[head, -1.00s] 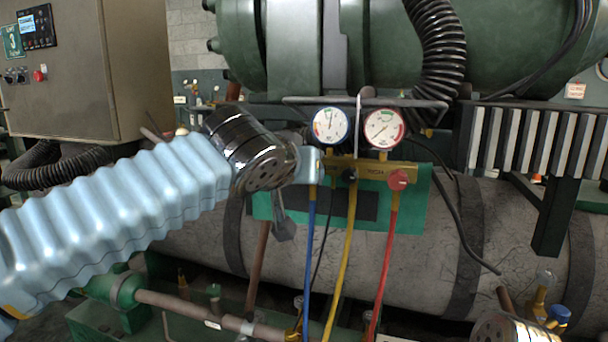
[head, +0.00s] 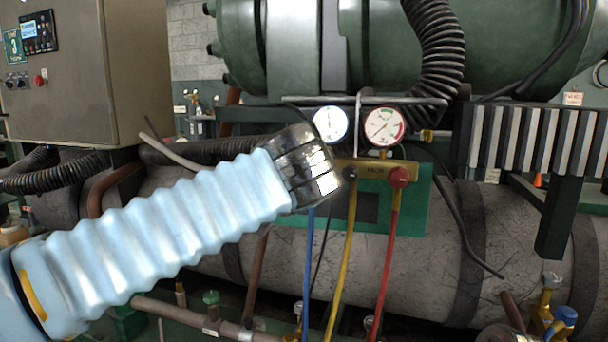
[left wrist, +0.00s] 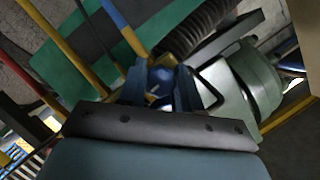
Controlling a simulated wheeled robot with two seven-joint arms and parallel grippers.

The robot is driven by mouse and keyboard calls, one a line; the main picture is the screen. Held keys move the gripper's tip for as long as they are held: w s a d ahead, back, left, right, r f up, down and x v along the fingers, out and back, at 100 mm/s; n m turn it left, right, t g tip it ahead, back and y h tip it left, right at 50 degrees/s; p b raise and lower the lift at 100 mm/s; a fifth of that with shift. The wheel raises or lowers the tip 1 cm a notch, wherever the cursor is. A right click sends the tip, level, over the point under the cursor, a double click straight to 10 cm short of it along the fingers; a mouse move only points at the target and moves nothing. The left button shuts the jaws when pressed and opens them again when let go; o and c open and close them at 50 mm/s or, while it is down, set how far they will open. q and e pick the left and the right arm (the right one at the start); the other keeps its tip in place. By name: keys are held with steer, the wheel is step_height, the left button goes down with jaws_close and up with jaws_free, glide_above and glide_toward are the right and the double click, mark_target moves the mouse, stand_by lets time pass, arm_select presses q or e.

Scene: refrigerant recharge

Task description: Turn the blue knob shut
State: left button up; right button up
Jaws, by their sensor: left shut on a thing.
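The blue knob (left wrist: 160,84) of the gauge manifold shows in the left wrist view. My left gripper (left wrist: 158,92) is shut on it, with one dark blue finger on each side. In the head view my left arm and its dark metal wrist hide the knob and the fingers. The brass manifold (head: 372,171) sits on a green plate (head: 413,215). It carries a red knob (head: 399,177), a blue-rimmed gauge (head: 330,124) partly behind my wrist, and a red-rimmed gauge (head: 384,127). My right gripper is not seen.
A blue hose (head: 308,262), a yellow hose (head: 342,255) and a red hose (head: 383,262) hang below the manifold. A black ribbed hose (head: 437,50) curves down above it. A grey control cabinet (head: 75,90) stands at left; a blue-capped valve (head: 565,316) is at lower right.

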arm_select(q)
steer(key=shift+f+m+y, duration=0.1)
steer(key=shift+m+y, duration=0.2)
steer(key=shift+m, duration=0.1)
stand_by(0.3)
steer(key=o, duration=1)
steer(key=shift+o, duration=0.2)
steer(key=b+v, duration=0.1)
steer(key=v, duration=1.3)
steer(key=shift+f+b, duration=0.3)
steer(key=shift+b, duration=0.05)
